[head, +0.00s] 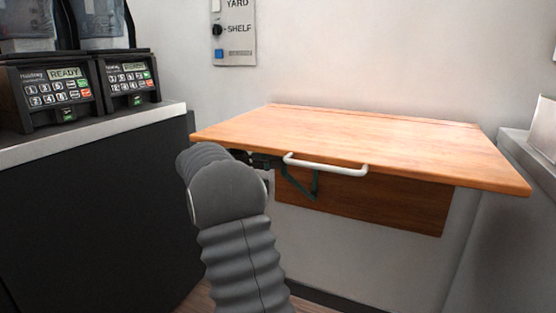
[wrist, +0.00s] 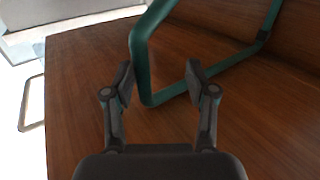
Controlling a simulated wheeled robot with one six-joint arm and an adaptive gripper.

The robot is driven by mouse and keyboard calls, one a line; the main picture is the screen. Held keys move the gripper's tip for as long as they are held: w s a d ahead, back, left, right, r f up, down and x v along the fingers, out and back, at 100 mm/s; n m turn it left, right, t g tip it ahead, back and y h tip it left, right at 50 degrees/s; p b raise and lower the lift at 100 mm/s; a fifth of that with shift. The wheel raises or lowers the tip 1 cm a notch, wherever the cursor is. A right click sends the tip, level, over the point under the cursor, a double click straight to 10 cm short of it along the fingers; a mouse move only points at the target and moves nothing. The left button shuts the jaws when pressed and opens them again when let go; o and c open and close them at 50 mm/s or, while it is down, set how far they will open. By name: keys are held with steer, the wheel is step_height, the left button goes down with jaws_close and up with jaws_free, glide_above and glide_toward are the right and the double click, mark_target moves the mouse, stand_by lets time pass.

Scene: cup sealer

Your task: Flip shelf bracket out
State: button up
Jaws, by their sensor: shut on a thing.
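The shelf bracket (head: 315,184) is a thin green bent bar under the raised wooden shelf (head: 370,140). In the wrist view the bracket (wrist: 142,72) runs between the two fingers, with its lower bend near them. My gripper (wrist: 158,78) is shut on the bracket; its left finger lies close to the bar, and contact on the right side is hard to make out. In the head view my gripper (head: 258,160) is small and dark, under the shelf's front edge, partly hidden by my grey arm. The shelf looks level, above a brown wooden panel (head: 400,205) on the wall.
A white handle (head: 325,165) is on the shelf's front edge, just right of my gripper. A counter (head: 90,125) with two keypad machines (head: 60,90) stands left. A switch panel (head: 233,30) is on the wall. Another counter (head: 515,150) bounds the right.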

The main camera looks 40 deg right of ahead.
steer(key=shift+s+d, duration=0.1)
steer(key=shift+d, duration=0.05)
steer(key=v, duration=1.2)
steer(key=shift+f, duration=0.1)
